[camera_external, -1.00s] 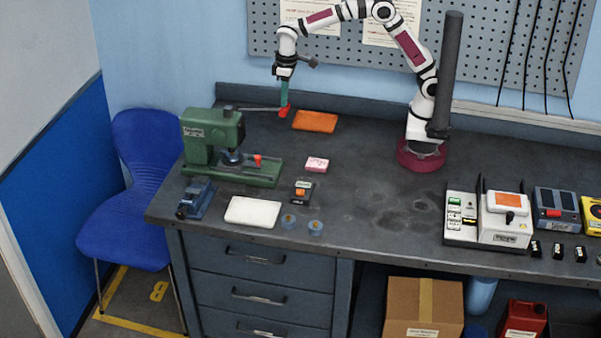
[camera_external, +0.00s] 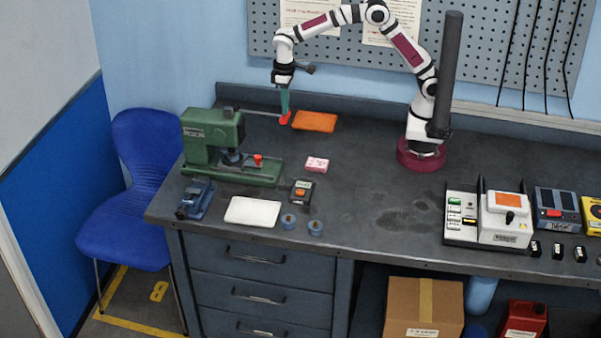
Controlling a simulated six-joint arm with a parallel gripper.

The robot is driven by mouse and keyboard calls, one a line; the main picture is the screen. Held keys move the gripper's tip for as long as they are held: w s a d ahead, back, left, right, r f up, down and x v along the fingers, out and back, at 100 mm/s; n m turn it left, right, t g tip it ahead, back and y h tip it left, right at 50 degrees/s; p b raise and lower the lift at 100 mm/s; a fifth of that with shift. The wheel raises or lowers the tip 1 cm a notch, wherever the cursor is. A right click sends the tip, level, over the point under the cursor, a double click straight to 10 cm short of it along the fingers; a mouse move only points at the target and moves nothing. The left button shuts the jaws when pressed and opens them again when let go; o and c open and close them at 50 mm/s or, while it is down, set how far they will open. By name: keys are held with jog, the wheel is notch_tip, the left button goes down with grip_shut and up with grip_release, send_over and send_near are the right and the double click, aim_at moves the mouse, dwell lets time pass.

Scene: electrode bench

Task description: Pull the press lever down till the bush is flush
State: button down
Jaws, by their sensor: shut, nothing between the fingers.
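The green press (camera_external: 205,140) stands at the left of the bench. Its lever (camera_external: 258,113) runs right from the press head and slopes slightly down to a red knob (camera_external: 285,119). My gripper (camera_external: 285,111) points down at the lever's outer end, with its fingertips at or against the knob. It is shut with nothing between its fingers. The press ram (camera_external: 232,155) is low over the base (camera_external: 240,175). A small red piece (camera_external: 258,158) is on the base beside it. The bush is too small or hidden to make out, so its seating cannot be told.
An orange cloth (camera_external: 315,121) lies just right of the lever's end. A pink block (camera_external: 317,164), a small black-and-orange device (camera_external: 301,190), a white pad (camera_external: 252,211), blue rings (camera_external: 315,227) and a blue vise (camera_external: 195,199) lie nearby. The bench middle is clear.

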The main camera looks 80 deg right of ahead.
aim_at(283, 123)
jog(key=shift+f, duration=0.15)
jog(key=shift+w+f, duration=0.15)
jog(key=shift+f, duration=1.35)
jog(key=shift+w+f, duration=0.15)
jog(key=shift+f, duration=0.55)
jog(key=shift+w+f, duration=0.15)
jog(key=shift+f, duration=0.55)
jog(key=shift+f, duration=0.15)
jog(key=shift+w+f, duration=0.3)
jog(key=shift+f, duration=0.35)
jog(key=shift+w+f, duration=0.3)
jog(key=shift+f, duration=0.4)
